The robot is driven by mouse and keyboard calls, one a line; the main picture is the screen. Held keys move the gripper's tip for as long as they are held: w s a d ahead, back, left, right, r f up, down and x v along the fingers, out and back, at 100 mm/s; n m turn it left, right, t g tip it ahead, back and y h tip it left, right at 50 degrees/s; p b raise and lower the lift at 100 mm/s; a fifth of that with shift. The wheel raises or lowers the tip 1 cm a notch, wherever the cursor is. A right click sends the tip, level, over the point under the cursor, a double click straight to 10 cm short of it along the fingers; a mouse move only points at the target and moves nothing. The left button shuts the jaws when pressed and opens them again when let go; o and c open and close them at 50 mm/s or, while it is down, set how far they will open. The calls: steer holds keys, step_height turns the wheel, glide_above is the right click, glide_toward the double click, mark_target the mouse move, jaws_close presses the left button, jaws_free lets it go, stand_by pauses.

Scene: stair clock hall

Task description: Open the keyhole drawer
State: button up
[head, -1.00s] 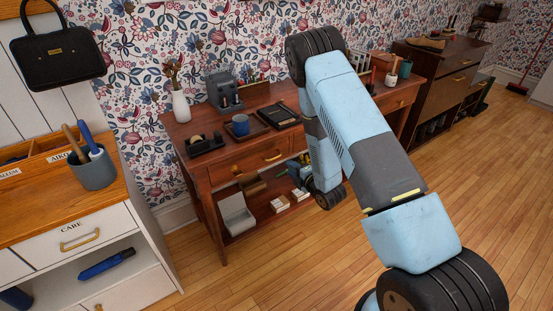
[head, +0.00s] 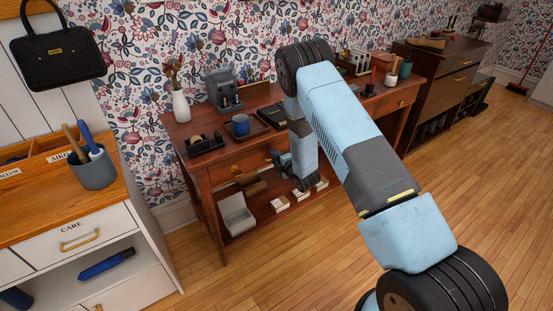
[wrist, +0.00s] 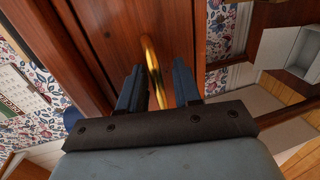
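The wooden desk's left drawer (head: 222,170) looks shut in the head view, with a small brass piece on its front (head: 237,168) that may be the keyhole plate. Its red-brown front (wrist: 110,30) fills the upper middle of the wrist view. A curved brass handle (wrist: 151,60) stands out from it. My gripper (wrist: 158,82) is open, with one dark finger on each side of the handle. I cannot tell whether either finger touches it.
The desk top holds a white vase (head: 181,106), a tape dispenser (head: 204,145), a blue mug (head: 241,125) and a dark tray. The lower shelf holds a white holder (head: 236,215) and small boxes. A white cabinet (head: 105,235) stands left; the floor (head: 490,190) is clear on the right.

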jaws_close()
steer(key=shift+s+d, duration=0.1)
stand_by(0.5)
